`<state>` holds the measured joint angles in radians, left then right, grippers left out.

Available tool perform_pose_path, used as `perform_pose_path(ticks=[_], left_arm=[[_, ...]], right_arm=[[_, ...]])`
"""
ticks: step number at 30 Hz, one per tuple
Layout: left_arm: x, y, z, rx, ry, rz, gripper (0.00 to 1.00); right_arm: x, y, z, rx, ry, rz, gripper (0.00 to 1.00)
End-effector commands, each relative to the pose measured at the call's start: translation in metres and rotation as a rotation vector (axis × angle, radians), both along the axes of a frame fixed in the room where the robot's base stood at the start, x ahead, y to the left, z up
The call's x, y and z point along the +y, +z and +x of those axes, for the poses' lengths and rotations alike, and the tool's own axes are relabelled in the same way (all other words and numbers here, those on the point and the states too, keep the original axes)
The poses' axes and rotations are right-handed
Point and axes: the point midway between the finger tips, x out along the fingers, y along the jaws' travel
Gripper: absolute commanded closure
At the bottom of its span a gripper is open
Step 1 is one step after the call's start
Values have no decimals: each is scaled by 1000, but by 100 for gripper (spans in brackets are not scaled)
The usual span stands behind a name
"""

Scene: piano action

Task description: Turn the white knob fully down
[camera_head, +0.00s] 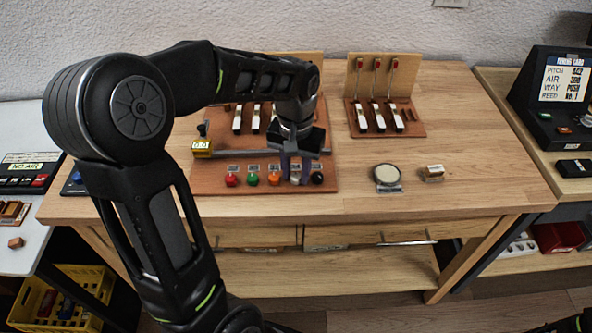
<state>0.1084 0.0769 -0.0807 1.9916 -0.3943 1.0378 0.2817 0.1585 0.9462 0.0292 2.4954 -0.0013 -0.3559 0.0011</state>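A row of coloured knobs sits along the front of a red-brown board (210,184) on the wooden table: red (231,180), green (253,179), orange (274,179), a pale one and black (317,178). The pale one, the white knob (295,179), shows only partly between the fingers of my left gripper (295,170). The gripper points down over it, with its fingers apart on either side of the knob. Whether they touch it I cannot tell.
White keys with levers (238,118) stand behind the knobs, partly hidden by my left arm. A second key board (412,129), a round disc (387,175) and a small block (433,173) lie to the right. The table's front right is clear.

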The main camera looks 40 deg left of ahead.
Motion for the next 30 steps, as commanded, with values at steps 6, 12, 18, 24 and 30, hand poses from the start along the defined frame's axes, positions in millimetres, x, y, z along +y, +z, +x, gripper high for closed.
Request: perform_pose_path(ticks=[6,12,18,24,30], left_arm=[[0,-1,0,2,-1,-1,55],[0,-1,-1,2,-2,-1,55],[-1,-1,-1,3,-12,-1,55],[-1,0,-1,3,-110,-1,55],[0,0,-1,5,-343,0,55]], right_arm=[[0,0,0,0,0,0,64],[0,0,0,0,0,0,64],[0,0,0,0,0,0,64],[0,3,0,0,0,0,64],[0,9,0,0,0,0,64]])
